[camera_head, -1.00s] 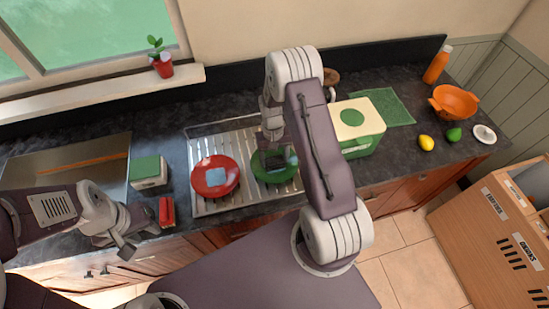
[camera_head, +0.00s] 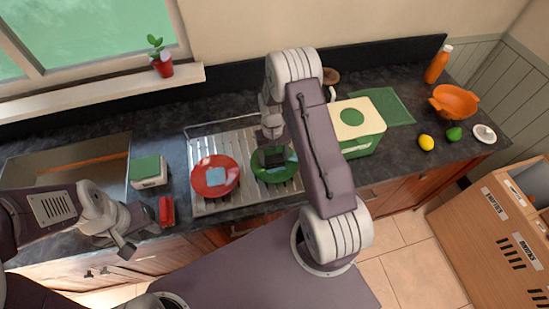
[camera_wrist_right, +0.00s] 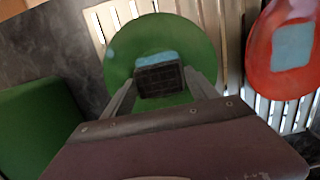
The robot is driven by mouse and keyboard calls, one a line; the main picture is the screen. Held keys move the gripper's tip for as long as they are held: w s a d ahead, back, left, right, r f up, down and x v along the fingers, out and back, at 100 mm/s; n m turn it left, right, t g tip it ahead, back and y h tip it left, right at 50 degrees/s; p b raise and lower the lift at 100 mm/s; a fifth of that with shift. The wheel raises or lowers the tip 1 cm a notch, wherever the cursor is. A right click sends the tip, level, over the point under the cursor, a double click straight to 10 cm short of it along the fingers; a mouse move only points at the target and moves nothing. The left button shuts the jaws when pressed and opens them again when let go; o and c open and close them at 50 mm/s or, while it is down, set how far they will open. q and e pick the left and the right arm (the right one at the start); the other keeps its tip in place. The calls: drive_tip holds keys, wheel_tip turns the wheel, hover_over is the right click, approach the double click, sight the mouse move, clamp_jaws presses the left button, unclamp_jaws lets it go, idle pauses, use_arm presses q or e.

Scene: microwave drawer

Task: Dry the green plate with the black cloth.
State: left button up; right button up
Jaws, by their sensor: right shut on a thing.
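The green plate (camera_head: 263,174) lies on the metal draining rack, partly hidden under my right arm. In the right wrist view the plate (camera_wrist_right: 122,68) shows a light blue patch along the far edge of the black cloth and a small pale spot at its left. My right gripper (camera_head: 274,152) is shut on the black cloth (camera_wrist_right: 160,80), a dark checked pad held over the middle of the plate. Whether the cloth touches the plate is hard to tell. My left gripper (camera_head: 138,238) is empty, with fingers apart, at the counter's front edge.
A red plate (camera_head: 229,182) with a light blue patch lies left of the green plate on the rack (camera_head: 205,208). A green-topped box (camera_head: 148,170) and a red block (camera_head: 166,211) are further left. A green-and-cream box (camera_head: 362,140) stands close on the right.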

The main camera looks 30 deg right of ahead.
drive_tip(key=shift+w+d, duration=0.1)
drive_tip(key=shift+w, duration=0.15)
drive_tip(key=shift+s+a+p, duration=0.2)
drive_tip(key=shift+s+p, duration=0.1)
drive_tip(key=shift+s, duration=0.45)
drive_tip(key=shift+w, duration=0.1)
drive_tip(key=shift+w+d, duration=0.2)
drive_tip(key=shift+w, duration=0.45)
drive_tip(key=shift+s+a, duration=0.2)
drive_tip(key=shift+s, duration=0.6)
drive_tip(key=shift+w+d+f, duration=0.1)
drive_tip(key=shift+w+f, duration=0.05)
drive_tip(key=shift+w, duration=0.6)
